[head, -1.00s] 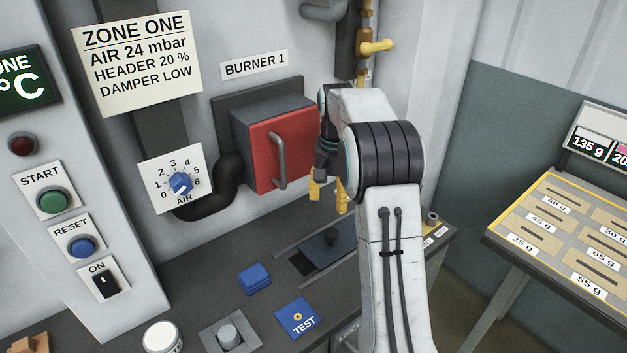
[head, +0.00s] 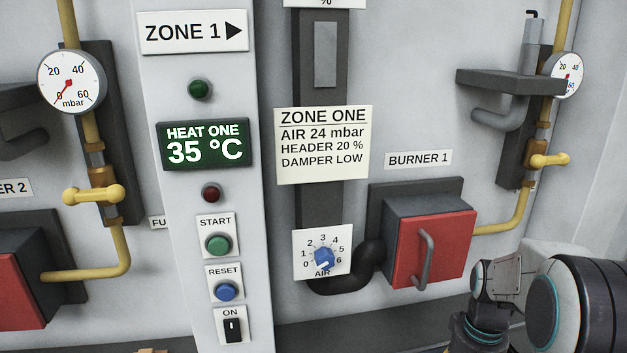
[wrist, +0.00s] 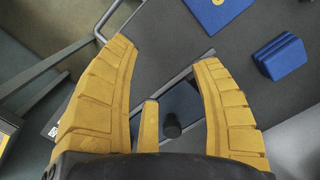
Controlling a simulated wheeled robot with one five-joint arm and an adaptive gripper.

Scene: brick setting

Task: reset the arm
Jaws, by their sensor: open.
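A slot with a dark knob (wrist: 172,125) lies below the fingers. In the head view only part of my arm shows at the lower right, in front of the wall; the fingers are out of that frame.
A blue block (wrist: 280,56) and a blue TEST plate (wrist: 216,10) lie on the bench. The red burner door (head: 432,250) with its handle is left of my arm. The panel has START (head: 218,244) and RESET (head: 226,291) buttons, an AIR dial (head: 323,260) and a 35 °C display (head: 205,146).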

